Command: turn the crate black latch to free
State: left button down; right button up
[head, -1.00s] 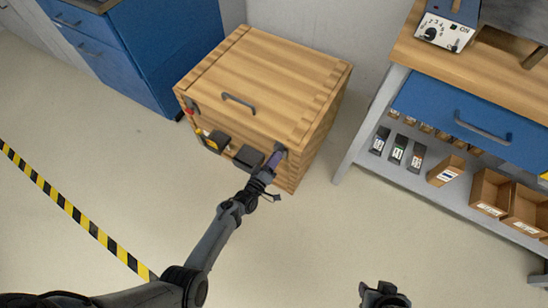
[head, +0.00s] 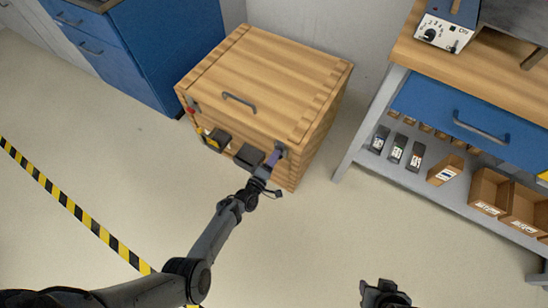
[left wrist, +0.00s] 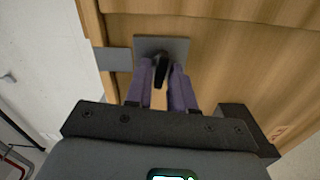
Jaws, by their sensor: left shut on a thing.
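The wooden crate (head: 285,72) stands on the floor against the wall, its lid down. The black latch (left wrist: 161,70) sits on a grey plate (left wrist: 178,46) at the crate's right front corner. My left gripper (head: 274,157) reaches this corner, and in the left wrist view its purple fingers (left wrist: 162,78) are shut on the latch, one on each side. In the head view the latch is mostly hidden by the gripper. My right gripper (head: 384,293) is at the bottom edge, away from the crate; its finger opening is unclear.
The lid has a dark handle (head: 239,101). Dark boxes (head: 249,157) stick out from the crate front, left of my gripper. A red part (head: 191,110) is at the left front corner. A blue cabinet (head: 165,45) stands left, a workbench (head: 420,65) right. The floor in front is clear.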

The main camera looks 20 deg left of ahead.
pick_arm(q)
jog(key=c, duration=1.2)
grip_release()
jog(key=shift+s, duration=0.1)
jog(key=s+a+p, duration=0.1)
jog(key=s+p, duration=0.4)
jog(key=s, duration=0.5)
jog(key=shift+s+a, duration=0.3)
